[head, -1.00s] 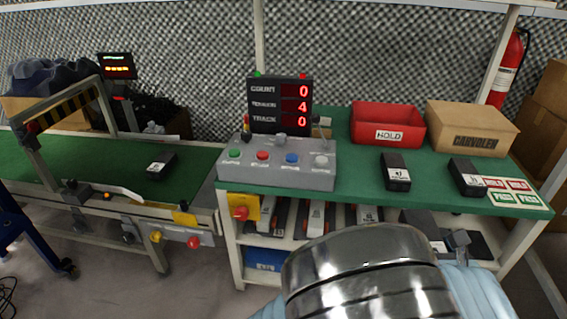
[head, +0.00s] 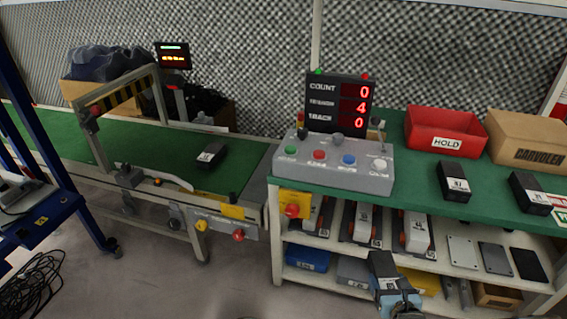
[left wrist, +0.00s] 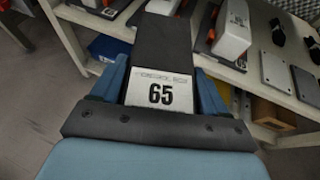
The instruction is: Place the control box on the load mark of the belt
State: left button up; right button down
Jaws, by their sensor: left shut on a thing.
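A black control box with a white label (head: 381,264) is held at the bottom of the head view. In the left wrist view the box (left wrist: 164,47) carries the label 65. My left gripper (head: 397,298) is shut on it, with blue fingers on both sides of the box in the left wrist view (left wrist: 160,92). It is in front of the workbench shelves. The green belt (head: 110,142) runs at the left. Another black labelled box (head: 210,155) lies on it. I cannot make out the load mark. My right gripper is not in view.
A grey button panel (head: 330,165) and a count display (head: 338,103) stand on the green bench. A red HOLD bin (head: 440,133), a cardboard box (head: 530,138) and two black boxes (head: 453,182) (head: 529,192) are right of them. A blue-framed stand (head: 45,225) is at far left.

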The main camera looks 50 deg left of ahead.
aim_at(242, 165)
jog(key=k+j, duration=0.2)
jog(key=j, duration=0.2)
jog(key=k+j, duration=0.2)
jog(key=j, duration=0.15)
jog(key=k+j, duration=0.2)
jog(key=j, duration=0.2)
jog(key=k+j, duration=0.2)
jog(key=j, duration=0.15)
jog(key=k+j, duration=0.2)
jog(key=j, duration=0.2)
jog(key=k+j, duration=0.15)
jog(key=j, duration=0.25)
jog(key=k+u, duration=0.05)
